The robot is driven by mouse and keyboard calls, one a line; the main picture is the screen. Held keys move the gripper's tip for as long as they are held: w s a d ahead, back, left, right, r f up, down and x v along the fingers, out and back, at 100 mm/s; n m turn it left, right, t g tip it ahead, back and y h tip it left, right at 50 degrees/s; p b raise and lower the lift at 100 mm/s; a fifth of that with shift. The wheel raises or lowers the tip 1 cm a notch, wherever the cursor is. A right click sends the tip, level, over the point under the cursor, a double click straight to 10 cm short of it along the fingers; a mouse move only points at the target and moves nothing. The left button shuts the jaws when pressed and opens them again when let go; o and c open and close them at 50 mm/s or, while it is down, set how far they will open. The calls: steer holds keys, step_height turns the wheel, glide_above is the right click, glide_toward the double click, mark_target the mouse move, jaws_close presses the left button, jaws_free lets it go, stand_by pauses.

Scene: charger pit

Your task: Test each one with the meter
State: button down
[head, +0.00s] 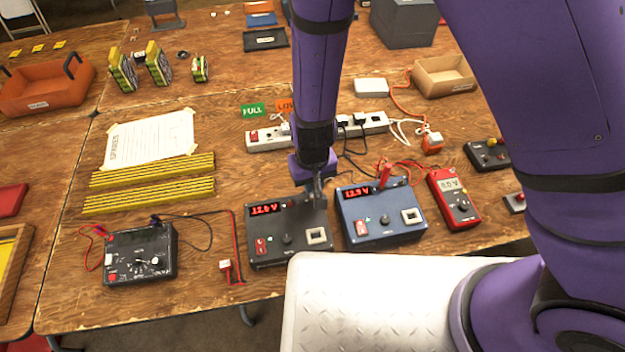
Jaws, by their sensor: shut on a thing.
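The red handheld meter (455,201) lies at the right of the bench and its display reads 0.0 V. To its left stands a blue box (382,228) with a red display that seems to read 12.5 V. A red probe or plug (385,175) stands upright at its back edge. Left of that is a black box (276,249), display about 12.6 V. My gripper (318,199) points down at the black box's back right corner. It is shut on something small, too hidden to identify. Another black meter-like unit (140,262) with leads sits at the left.
A white power strip (266,138) with plugs and cables lies behind the boxes, near green FULL (252,111) and orange LOW cards. An orange tray (48,92) and cardboard tray (444,84) stand farther back.

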steer(key=shift+f, duration=0.25)
stand_by(0.4)
steer(key=c, duration=0.7)
jaws_free()
steer(key=shift+r, duration=3.8)
